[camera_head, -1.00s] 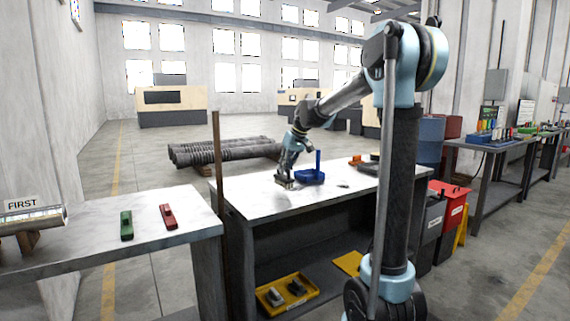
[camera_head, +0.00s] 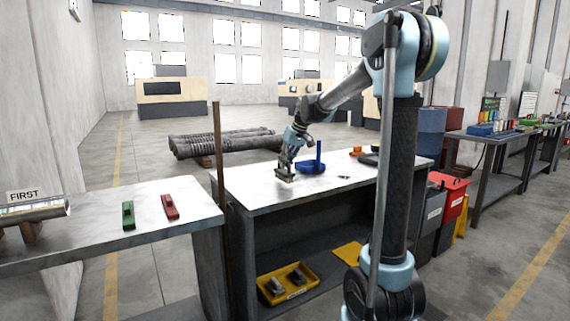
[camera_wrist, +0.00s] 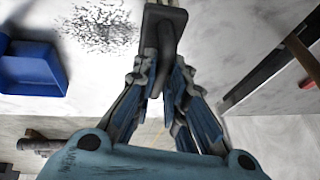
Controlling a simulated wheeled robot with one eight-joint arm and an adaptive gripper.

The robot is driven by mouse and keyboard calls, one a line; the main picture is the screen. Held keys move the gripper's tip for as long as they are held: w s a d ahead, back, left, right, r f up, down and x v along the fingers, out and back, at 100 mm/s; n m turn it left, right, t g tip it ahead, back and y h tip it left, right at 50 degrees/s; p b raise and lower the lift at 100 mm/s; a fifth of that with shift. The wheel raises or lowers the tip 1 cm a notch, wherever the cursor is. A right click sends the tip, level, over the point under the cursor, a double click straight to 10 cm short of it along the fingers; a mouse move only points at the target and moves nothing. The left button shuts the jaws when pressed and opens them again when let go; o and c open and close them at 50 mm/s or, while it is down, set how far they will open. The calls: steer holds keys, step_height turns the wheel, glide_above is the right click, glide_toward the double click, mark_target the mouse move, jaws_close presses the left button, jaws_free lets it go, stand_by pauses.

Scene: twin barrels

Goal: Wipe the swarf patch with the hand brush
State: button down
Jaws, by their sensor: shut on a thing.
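My gripper (camera_head: 286,167) is shut on the hand brush (camera_head: 285,178) at the left part of the white-topped workbench (camera_head: 255,196). In the wrist view the brush (camera_wrist: 166,18) shows as a dark grey block with a handle, between my fingers (camera_wrist: 164,82). The swarf patch (camera_wrist: 98,28) is a spread of fine dark specks on the pale top, left of the brush and apart from it in that view. I cannot make the patch out in the head view. Whether the brush touches the bench top is unclear.
A blue dustpan with an upright handle (camera_head: 312,166) stands right of the brush; a blue thing (camera_wrist: 32,68) shows left in the wrist view. A rusty post (camera_head: 217,150) rises at the bench's left end. Green (camera_head: 128,215) and red (camera_head: 170,207) blocks lie on the left table.

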steer(key=shift+f, duration=0.85)
stand_by(0.3)
